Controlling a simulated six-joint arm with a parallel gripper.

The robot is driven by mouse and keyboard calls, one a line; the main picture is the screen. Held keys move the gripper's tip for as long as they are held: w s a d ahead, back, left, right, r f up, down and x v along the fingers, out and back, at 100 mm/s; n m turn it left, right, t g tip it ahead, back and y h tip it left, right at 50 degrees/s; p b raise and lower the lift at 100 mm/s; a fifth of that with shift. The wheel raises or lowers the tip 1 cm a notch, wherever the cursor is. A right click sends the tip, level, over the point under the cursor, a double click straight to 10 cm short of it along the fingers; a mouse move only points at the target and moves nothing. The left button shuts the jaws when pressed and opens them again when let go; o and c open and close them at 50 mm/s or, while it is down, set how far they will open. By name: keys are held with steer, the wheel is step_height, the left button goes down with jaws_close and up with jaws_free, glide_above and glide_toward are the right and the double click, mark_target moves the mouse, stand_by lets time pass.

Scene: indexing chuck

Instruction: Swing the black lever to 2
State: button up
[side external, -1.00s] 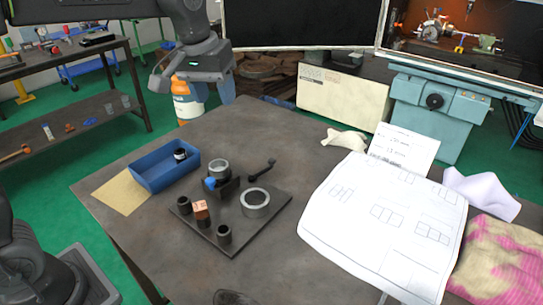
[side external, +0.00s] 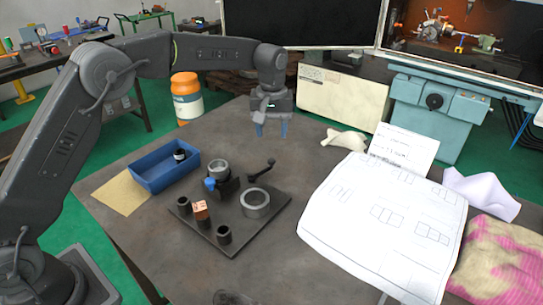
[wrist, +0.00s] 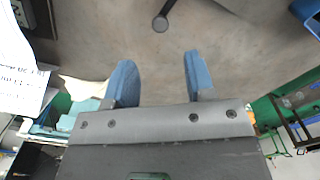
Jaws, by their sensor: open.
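The black lever (side external: 262,169) sticks out to the right from the chuck (side external: 219,173) on a dark base plate (side external: 240,234), its knob end at the upper right. In the wrist view the lever's round knob (wrist: 160,25) shows at the top centre, beyond the fingertips. My gripper (side external: 271,130) is open and empty, above the table behind the plate and apart from the lever. Its two blue fingers also show in the wrist view (wrist: 160,75). No number marks on the chuck are readable.
On the plate stand a grey ring (side external: 255,203), a copper-coloured block (side external: 200,210) and black cylinders (side external: 224,234). A blue bin (side external: 152,181) holding a small dark bottle is left. White papers (side external: 370,215) cover the right. An orange-capped bottle (side external: 187,98) stands at the back.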

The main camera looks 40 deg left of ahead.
mark_target(271, 160)
step_height(271, 160, down, 9)
steer(key=shift+r, duration=0.2)
steer(key=shift+c, duration=0.5)
jaws_close()
